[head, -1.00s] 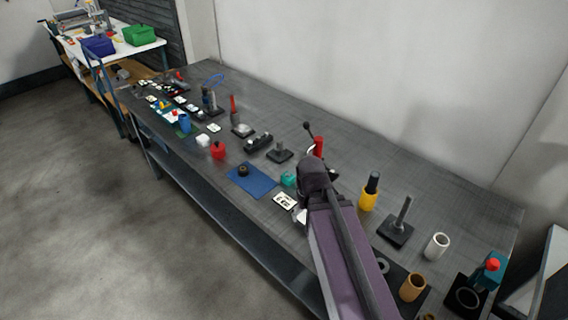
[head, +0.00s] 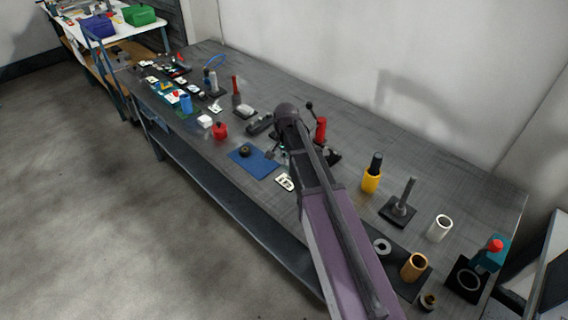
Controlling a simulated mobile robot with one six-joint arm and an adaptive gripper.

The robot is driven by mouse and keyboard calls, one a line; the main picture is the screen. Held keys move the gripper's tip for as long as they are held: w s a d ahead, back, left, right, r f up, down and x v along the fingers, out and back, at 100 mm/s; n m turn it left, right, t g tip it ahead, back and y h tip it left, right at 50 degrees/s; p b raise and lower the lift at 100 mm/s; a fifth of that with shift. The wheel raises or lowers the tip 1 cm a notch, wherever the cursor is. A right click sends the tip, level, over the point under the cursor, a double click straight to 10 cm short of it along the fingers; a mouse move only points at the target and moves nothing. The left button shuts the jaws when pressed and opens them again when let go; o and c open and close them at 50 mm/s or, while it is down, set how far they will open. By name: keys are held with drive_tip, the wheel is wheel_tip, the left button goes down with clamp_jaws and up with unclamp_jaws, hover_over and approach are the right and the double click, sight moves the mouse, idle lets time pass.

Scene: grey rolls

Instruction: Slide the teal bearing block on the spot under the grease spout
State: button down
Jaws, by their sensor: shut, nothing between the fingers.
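The teal bearing block (head: 284,148) is mostly hidden behind my arm; only a small teal patch shows, just right of the blue mat. My gripper (head: 272,155) is small and partly hidden under my wrist. Its fingers are shut and empty, low over the bench beside the teal patch. I cannot tell whether they touch the block. A red cylinder (head: 320,129) with a black lever, which looks like the grease dispenser, stands just behind my arm to the right. Its spout and the spot under it are hidden.
The blue mat (head: 256,163) with a dark ring and a white card (head: 286,182) lie near the front edge. A yellow holder (head: 371,178) and a post on a black base (head: 399,208) stand right.

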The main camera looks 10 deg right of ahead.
sight(284, 167)
drive_tip(key=w+a+m, duration=0.2)
drive_tip(key=w+m, duration=0.1)
drive_tip(key=w, duration=0.4)
drive_tip(key=shift+a+f, duration=0.15)
drive_tip(key=shift+f, duration=0.1)
drive_tip(key=shift+f+b, duration=0.15)
drive_tip(key=shift+b, duration=0.2)
wheel_tip(284, 167, down, 10)
drive_tip(key=b, duration=1)
drive_tip(key=shift+f, duration=0.1)
drive_tip(key=shift+w+d+r, duration=0.25)
drive_tip(key=shift+w+d, duration=0.6)
drive_tip(key=shift+d, duration=0.1)
drive_tip(key=shift+w+d, duration=0.4)
drive_tip(key=shift+d, duration=0.25)
drive_tip(key=w+d, duration=0.1)
drive_tip(key=d, duration=0.1)
drive_tip(key=w+d, duration=0.3)
drive_tip(key=d, duration=0.1)
drive_tip(key=shift+w+d, duration=0.15)
drive_tip(key=shift+w, duration=0.05)
